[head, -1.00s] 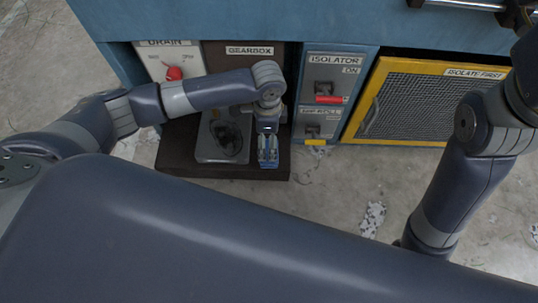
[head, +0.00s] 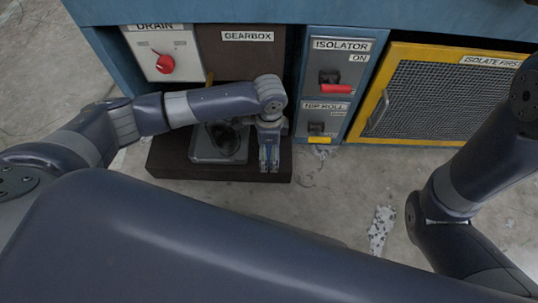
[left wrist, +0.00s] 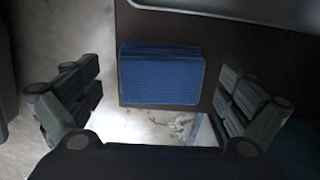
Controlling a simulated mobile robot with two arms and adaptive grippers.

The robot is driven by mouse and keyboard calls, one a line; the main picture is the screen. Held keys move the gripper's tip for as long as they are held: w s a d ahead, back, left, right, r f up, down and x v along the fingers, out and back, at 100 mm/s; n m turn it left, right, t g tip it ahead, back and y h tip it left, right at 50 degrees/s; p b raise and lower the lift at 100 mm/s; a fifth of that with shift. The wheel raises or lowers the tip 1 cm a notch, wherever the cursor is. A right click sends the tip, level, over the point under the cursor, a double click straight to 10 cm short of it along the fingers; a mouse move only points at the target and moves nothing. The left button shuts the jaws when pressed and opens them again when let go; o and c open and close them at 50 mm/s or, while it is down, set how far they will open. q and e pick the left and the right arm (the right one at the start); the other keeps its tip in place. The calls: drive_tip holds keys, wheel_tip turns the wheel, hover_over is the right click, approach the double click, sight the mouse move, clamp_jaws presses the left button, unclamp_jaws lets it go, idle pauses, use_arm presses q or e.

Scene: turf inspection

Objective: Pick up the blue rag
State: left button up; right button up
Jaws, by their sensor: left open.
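The blue rag (left wrist: 162,75) shows in the left wrist view as a folded, ribbed rectangle lying on a dark brown ledge, near the ledge's edge. My left gripper (left wrist: 160,108) is open, with one finger on each side of the rag and visible gaps between them. Nothing is held. In the head view my left gripper (head: 269,160) points down over the right part of the dark ledge (head: 170,168), and the rag is hidden there. My right arm shows at the right of the head view, but its gripper is out of sight.
A grey tray (head: 200,155) with a dark round item stands on the ledge left of my gripper. Behind are a drain panel with a red knob (head: 165,64), an isolator with a red handle (head: 335,88) and a yellow-framed mesh guard (head: 378,105). White scraps (head: 381,225) lie on the floor.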

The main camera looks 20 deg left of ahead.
use_arm(q)
drive_tip(key=shift+f, duration=0.4)
drive_tip(key=c, duration=1.1)
drive_tip(key=shift+c, duration=0.2)
drive_tip(key=shift+r, duration=0.1)
